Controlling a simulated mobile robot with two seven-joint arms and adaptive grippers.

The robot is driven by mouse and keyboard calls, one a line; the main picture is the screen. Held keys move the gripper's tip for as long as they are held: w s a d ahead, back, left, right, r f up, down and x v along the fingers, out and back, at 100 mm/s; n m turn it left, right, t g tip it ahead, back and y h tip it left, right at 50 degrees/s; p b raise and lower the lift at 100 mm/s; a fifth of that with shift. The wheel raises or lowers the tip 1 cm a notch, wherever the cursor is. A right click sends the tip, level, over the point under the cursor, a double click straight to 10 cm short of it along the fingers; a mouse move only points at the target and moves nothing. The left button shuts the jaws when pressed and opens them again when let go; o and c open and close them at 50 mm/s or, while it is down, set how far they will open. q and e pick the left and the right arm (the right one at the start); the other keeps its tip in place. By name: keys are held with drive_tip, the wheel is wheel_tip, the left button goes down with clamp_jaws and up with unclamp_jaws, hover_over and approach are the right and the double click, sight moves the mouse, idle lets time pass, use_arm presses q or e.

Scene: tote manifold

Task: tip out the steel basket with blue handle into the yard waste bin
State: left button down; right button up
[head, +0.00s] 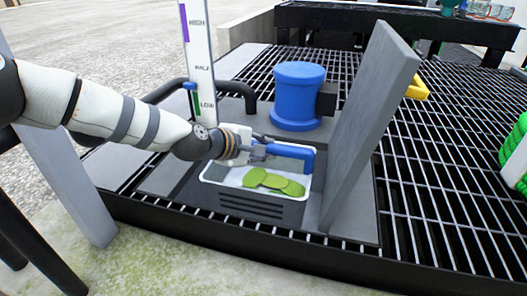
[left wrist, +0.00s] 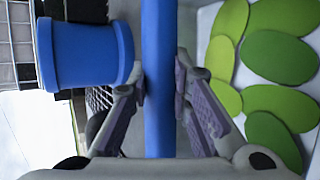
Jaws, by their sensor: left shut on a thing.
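My right gripper is not in view. I cannot make out a yard waste bin.
A blue capped cylinder (head: 298,96) stands just behind the basket. A tall grey panel (head: 370,110) leans close on its right, and a marked gauge post (head: 197,65) rises behind on the left. Black grating (head: 440,170) extends right, with a green ribbed object (head: 517,150) at the edge.

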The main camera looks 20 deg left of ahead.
use_arm(q)
wheel_tip(320, 180, up, 14)
drive_tip(key=p, duration=0.9)
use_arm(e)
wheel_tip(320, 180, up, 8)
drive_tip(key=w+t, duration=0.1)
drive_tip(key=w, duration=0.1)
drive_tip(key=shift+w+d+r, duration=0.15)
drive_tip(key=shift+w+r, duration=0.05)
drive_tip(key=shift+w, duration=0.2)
